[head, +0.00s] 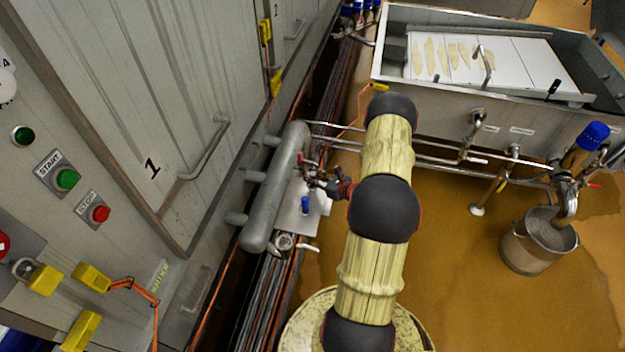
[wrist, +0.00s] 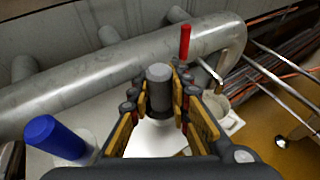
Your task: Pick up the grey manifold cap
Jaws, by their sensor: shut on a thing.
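The grey manifold cap (wrist: 159,76) is a short grey cylinder with a flat top, upright between my fingers in the wrist view. My gripper (wrist: 160,92) is shut on it, with a finger on either side. In the head view my gripper (head: 318,180) reaches left from my arm to the manifold; I cannot make out the cap there. The cap's lower end is partly hidden, so I cannot tell whether it still touches what is below.
A blue cap (wrist: 55,138) stands left of my gripper and a red one (wrist: 185,42) beyond it. A thick grey pipe (wrist: 115,70) runs close behind. In the head view, a white plate (head: 314,220) lies below, and a bucket (head: 530,250) stands right on the open floor.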

